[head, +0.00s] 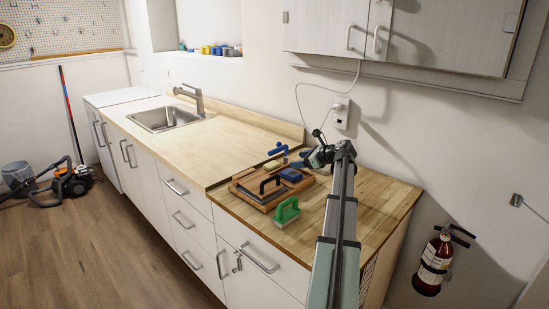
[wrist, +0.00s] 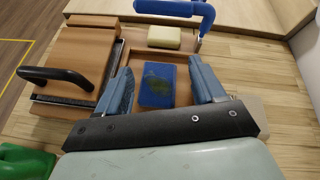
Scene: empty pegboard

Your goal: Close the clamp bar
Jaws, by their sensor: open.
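A wooden fixture (head: 235,190) lies on the wooden counter, and its brown frame also shows in the wrist view (wrist: 183,93). A blue bar (wrist: 170,8) with a bent end stands at its far side; it also shows in the head view (head: 277,149). A black handle (wrist: 55,77) sits on the fixture's left part. I cannot tell for sure which is the clamp bar. My gripper (wrist: 160,65) is open, its blue fingers on either side of a blue block (wrist: 158,88) in the recess. I cannot tell whether they touch it.
A cream block (wrist: 164,38) lies beyond the blue block. A green handled tool (head: 286,211) stands on the counter near the front edge. A sink (head: 168,118) is farther left, with clear counter between. A wall cabinet (head: 420,35) hangs above.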

